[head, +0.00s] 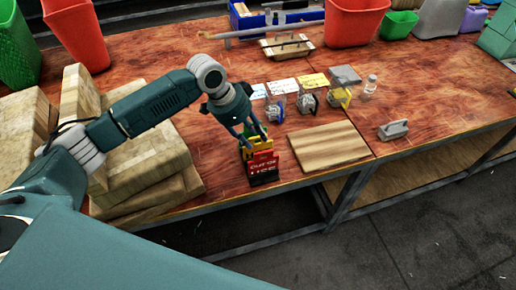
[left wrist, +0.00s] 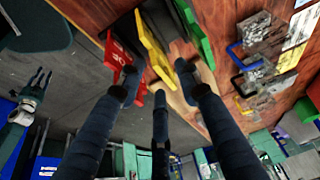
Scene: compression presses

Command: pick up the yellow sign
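The yellow sign (head: 262,155) stands between a red sign (head: 263,172) in front and a green sign behind at the bench's front edge. In the left wrist view the yellow sign (left wrist: 154,48) lies between the red sign (left wrist: 117,58) and the green sign (left wrist: 195,32). My left gripper (head: 253,137) is right above the signs, fingers pointing down. In the left wrist view its fingers (left wrist: 158,76) are spread, with the yellow sign's near edge between the tips; I cannot tell whether they touch it. What seems my right gripper (left wrist: 38,84) shows small at the left wrist view's left edge.
A wooden board (head: 328,147) lies right of the signs. Small devices with coloured handles (head: 307,102) and cards stand behind it. Stacked tan packages (head: 140,150) fill the bench's left. A grey-handled tool (head: 393,130) lies at the right. Red bins (head: 355,22) stand at the back.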

